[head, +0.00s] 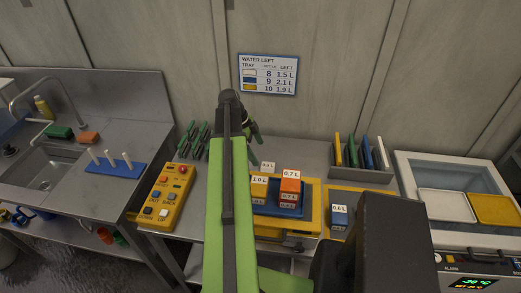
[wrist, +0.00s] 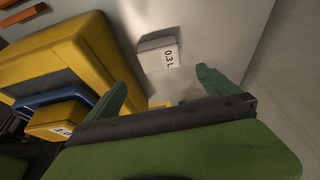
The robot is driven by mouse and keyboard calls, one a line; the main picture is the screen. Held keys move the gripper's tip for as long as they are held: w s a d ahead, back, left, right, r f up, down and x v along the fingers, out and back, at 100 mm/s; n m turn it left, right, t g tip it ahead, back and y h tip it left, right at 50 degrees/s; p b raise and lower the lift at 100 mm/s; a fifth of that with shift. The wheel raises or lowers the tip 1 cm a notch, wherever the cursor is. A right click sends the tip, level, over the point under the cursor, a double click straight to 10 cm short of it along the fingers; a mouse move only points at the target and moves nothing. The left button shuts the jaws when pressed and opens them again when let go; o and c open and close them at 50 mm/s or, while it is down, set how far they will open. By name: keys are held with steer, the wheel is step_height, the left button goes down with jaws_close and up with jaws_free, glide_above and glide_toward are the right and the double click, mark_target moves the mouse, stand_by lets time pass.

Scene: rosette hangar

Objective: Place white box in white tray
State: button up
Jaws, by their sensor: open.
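The white box (wrist: 158,55), labelled 0.3 L, lies ahead of my gripper (wrist: 162,82) in the wrist view, on the light worktop near the wall. The two green fingers are spread and empty, with the box beyond the gap between them and apart from both. In the head view the white box (head: 267,166) shows behind the yellow and orange boxes, partly hidden by my arm. The white tray (head: 441,205) sits at the right, in the metal-rimmed unit beside a yellow tray. My gripper is mostly hidden behind my green arm in the head view.
A blue tray (head: 297,211) in a yellow frame holds orange and yellow boxes (head: 290,181). A blue 0.6 L box (head: 339,217) stands to its right. A rack of coloured panels (head: 362,172) stands between these and the white tray. The yellow tray (head: 494,209) is at the far right.

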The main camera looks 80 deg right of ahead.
steer(key=shift+c, duration=1)
steer(key=shift+n, duration=0.5)
steer(key=shift+c, duration=1.2)
step_height(320, 180, up, 6)
steer(key=n+t+p, duration=0.4)
steer(key=n+p, duration=0.4)
steer(key=n, duration=0.9)
glide_above(267, 169)
steer(key=shift+y, duration=0.3)
step_height(267, 169, down, 18)
steer(key=b, duration=1.8)
steer(key=shift+s, duration=0.1)
steer(key=shift+r, duration=0.25)
jaws_close()
